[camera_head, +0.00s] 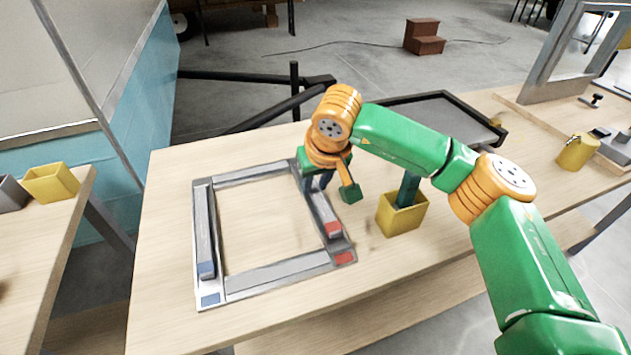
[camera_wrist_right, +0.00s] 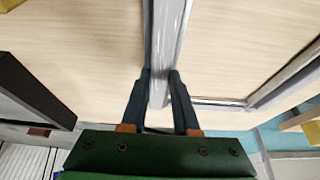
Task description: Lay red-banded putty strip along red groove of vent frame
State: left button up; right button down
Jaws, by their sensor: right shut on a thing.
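The vent frame (camera_head: 275,275) lies flat on the wooden table, with a red mark (camera_head: 344,258) at its near right corner and a blue mark (camera_head: 210,299) at its near left corner. The grey putty strip with a red band (camera_head: 333,228) lies lengthwise over the frame's right side, its red end towards the red mark. My right gripper (camera_head: 318,182) is shut on this strip near its far end. In the right wrist view the fingers (camera_wrist_right: 160,88) flank the grey strip (camera_wrist_right: 163,35). I cannot tell whether it is fully seated. My left gripper is out of view.
A blue-banded strip (camera_head: 204,230) lies along the frame's left side. A yellow box (camera_head: 403,217) holding a dark green upright piece (camera_head: 408,187) stands right of the frame. A dark tray (camera_head: 440,115) is behind. The table in front of the frame is clear.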

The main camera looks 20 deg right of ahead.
jog(key=shift+f+b, duration=0.35)
jog(key=shift+f, duration=0.2)
dwell(0.5)
